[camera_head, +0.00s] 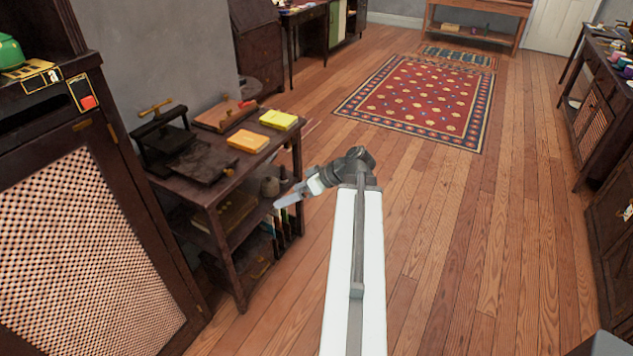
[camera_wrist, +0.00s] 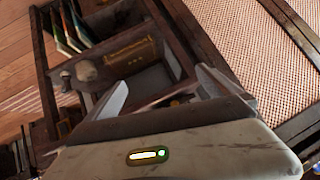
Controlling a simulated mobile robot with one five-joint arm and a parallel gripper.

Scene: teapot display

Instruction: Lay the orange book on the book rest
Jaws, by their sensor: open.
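The orange book (camera_head: 248,141) lies flat near the front edge of the dark side table's top (camera_head: 218,186) in the head view. I cannot tell for sure which piece is the book rest. A reddish-brown wooden board (camera_head: 223,115) lies behind the book, and a dark flat piece (camera_head: 203,162) lies to its left. My gripper (camera_head: 288,199) is in front of the table's right end, lower than its top and apart from the book. In the wrist view my gripper (camera_wrist: 162,88) is open and empty. The orange book is not visible there.
A yellow book (camera_head: 279,119) lies right of and behind the orange one. A black press (camera_head: 160,132) stands at the table's left. Lower shelves hold a brown book (camera_wrist: 130,52), a small vase (camera_wrist: 86,70) and upright books (camera_wrist: 68,25). The floor to the right is open.

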